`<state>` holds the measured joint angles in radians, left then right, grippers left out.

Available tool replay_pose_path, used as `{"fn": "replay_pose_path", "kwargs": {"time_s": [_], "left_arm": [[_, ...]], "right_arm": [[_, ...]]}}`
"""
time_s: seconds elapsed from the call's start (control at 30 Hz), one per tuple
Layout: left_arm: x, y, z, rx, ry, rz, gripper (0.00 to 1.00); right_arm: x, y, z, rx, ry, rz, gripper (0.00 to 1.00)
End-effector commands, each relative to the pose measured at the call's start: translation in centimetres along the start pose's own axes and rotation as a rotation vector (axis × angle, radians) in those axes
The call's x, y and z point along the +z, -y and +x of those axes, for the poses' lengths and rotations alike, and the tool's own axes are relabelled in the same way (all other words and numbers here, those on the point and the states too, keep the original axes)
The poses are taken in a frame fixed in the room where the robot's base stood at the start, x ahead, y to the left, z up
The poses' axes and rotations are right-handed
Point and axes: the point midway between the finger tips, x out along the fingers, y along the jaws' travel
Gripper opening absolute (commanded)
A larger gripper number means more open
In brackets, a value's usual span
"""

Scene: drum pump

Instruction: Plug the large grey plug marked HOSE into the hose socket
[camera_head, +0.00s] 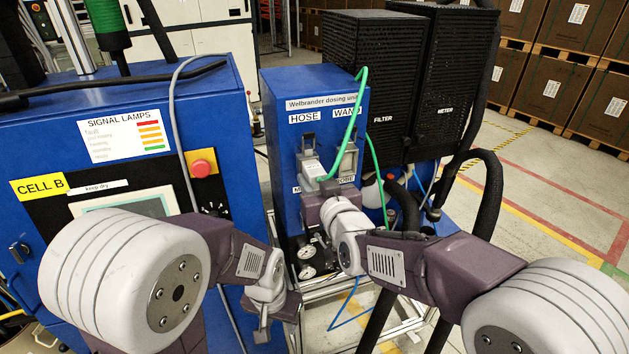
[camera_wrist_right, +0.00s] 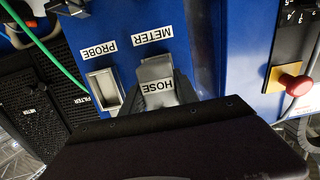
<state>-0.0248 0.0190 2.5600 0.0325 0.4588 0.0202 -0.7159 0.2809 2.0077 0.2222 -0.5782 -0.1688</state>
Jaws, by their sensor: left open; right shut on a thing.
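The grey plug marked HOSE (camera_wrist_right: 157,88) sits at the front of the blue dosing unit (camera_head: 280,120), below the unit's HOSE label (camera_head: 304,117). It also shows in the head view (camera_head: 312,168). My right gripper (camera_head: 318,190) is shut on it from the front. The plug lines up with the hose socket, above the METER label (camera_wrist_right: 153,35). The socket's opening is hidden behind the plug, so I cannot tell how deep it sits. My left gripper (camera_head: 264,322) is open and empty, low at the unit's left front, away from the plug.
An empty-looking metal socket (camera_wrist_right: 105,88) is beside the plug, above the PROBE label (camera_wrist_right: 98,46). A green cable (camera_head: 362,100) hangs across the unit's right side. The CELL B cabinet (camera_head: 60,145) stands left; black FILTER and METER housings (camera_head: 375,75) stand behind right.

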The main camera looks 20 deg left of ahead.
Motion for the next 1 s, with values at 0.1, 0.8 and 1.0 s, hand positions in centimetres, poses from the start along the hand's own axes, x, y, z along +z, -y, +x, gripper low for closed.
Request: {"fn": "replay_pose_path", "kwargs": {"time_s": [0.1,0.8,1.0], "left_arm": [[0.00,0.00,-0.01,0.000,0.000,0.000,0.41],[0.00,0.00,-0.02,0.000,0.000,0.000,0.41],[0.00,0.00,-0.02,0.000,0.000,0.000,0.41]], "right_arm": [[-0.06,-0.01,0.13,0.000,-0.001,0.000,0.00],[-0.28,-0.02,0.72,0.000,-0.004,0.000,0.00],[-0.22,0.00,0.72,0.000,-0.003,0.000,0.61]]}}
